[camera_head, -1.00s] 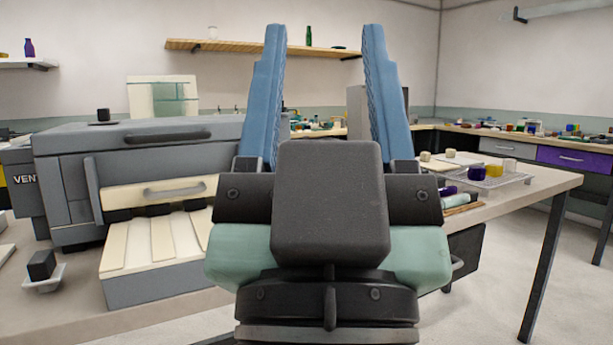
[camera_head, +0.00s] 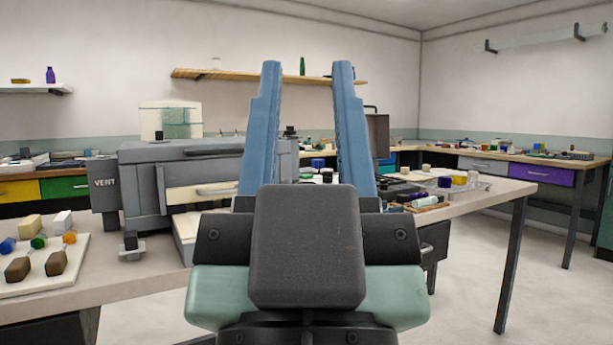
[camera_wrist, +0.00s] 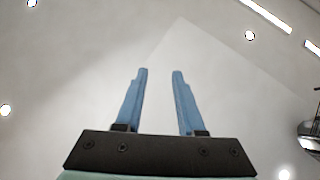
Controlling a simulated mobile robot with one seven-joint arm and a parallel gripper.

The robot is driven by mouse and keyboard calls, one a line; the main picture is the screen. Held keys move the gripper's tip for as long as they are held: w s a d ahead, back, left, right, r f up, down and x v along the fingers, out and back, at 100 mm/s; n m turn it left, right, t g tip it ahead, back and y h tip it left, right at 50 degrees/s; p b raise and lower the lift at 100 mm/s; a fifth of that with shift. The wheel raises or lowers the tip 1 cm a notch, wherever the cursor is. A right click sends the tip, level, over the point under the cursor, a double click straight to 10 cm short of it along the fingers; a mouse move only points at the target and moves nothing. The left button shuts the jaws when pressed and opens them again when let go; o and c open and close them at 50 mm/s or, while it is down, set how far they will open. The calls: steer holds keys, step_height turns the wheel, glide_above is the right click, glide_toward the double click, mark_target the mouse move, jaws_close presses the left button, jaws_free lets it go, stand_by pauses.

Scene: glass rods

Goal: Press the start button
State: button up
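I cannot pick out a start button with certainty in either view. A grey machine (camera_head: 205,165) marked VENT stands on the table left of centre, with a handle on its lid and a pale front panel. My gripper (camera_head: 306,68) is raised in front of the camera, its two blue fingers pointing up, apart and empty. It hides part of the machine's right side and the bench behind. In the wrist view the open gripper (camera_wrist: 160,72) points at bare wall and ceiling, touching nothing.
A small black piece on a light base (camera_head: 131,245) stands before the machine. A pale board (camera_head: 45,265) with coloured pieces lies at the left. A tray (camera_head: 478,187) with small blocks is at the right. Open floor (camera_head: 565,265) lies to the right.

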jaws_close()
stand_by(1.4)
